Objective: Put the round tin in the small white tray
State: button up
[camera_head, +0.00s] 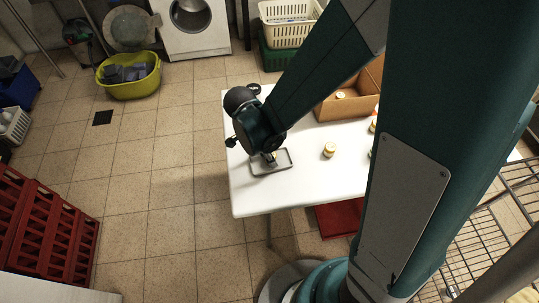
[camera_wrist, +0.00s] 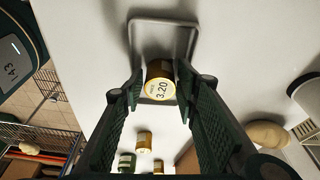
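The round tin (camera_wrist: 158,82), gold-sided with a pale top marked "3.20", sits between the fingertips of my gripper (camera_wrist: 159,80) in the wrist view. Both fingers reach its sides, and the gripper looks shut on it. The small tray (camera_wrist: 163,22) lies behind the tin, a pale tray with a grey rim. In the head view the tray (camera_head: 284,171) is near the left end of the white table, and my gripper (camera_head: 270,157) is over it. The tin looks larger than its share of the tray, so it appears above the tray floor; the exact gap cannot be told.
A cardboard box (camera_head: 335,110) is at the back. In the wrist view, a green jar (camera_wrist: 126,162) and a gold-topped one (camera_wrist: 145,140) stand farther off.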

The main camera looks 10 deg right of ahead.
jog(key=shift+r, duration=0.15)
jog(key=p+v, duration=0.3)
jog(key=v, duration=0.9)
jog(key=shift+d+r, duration=0.1)
jog(key=shift+d, duration=0.05)
dwell(0.5)
jog(key=s+d+r+n+t+y, duration=0.1)
jog(key=s+d+r+n+t, duration=0.2)
jog(key=d+r+n, duration=0.4)
jog(key=s+d+r+n+t+y, duration=0.2)
jog(key=s+d+r+n+t, duration=0.1)
jog(key=d+r+n, duration=0.5)
jog(key=shift+s+d+r+n+t, duration=0.25)
jog(key=shift+s+r+n, duration=0.4)
jog(key=shift+r, duration=0.5)
jog(key=shift+s, duration=0.1)
